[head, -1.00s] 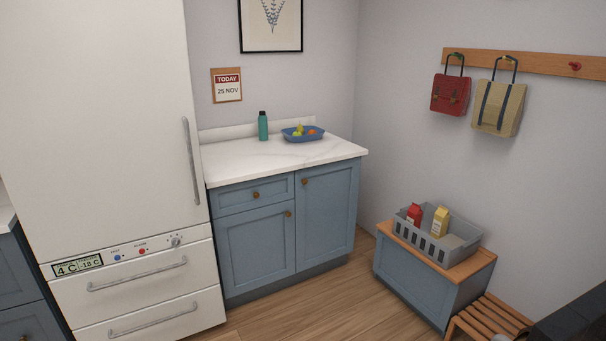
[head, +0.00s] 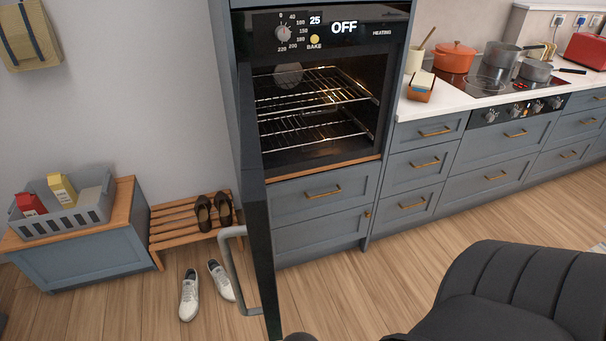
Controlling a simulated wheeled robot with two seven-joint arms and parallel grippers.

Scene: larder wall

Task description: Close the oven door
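The oven (head: 315,120) is built into a tall blue-grey cabinet in the head view. Its door (head: 258,240) stands wide open, swung out toward me on its left side and seen almost edge-on. The door's grey bar handle (head: 232,270) shows on the door's left, outer face. The wire racks (head: 310,100) inside are in plain sight. The display above reads OFF. The bottom of the door runs out of the picture. Neither of my grippers is in view.
A shoe bench (head: 180,232) with dark shoes and white sneakers (head: 189,295) lie left of the door. A crate (head: 65,215) stands on a low cabinet. A dark ribbed shape, perhaps a chair (head: 500,290), fills the lower right. Floor shows between it and the drawers.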

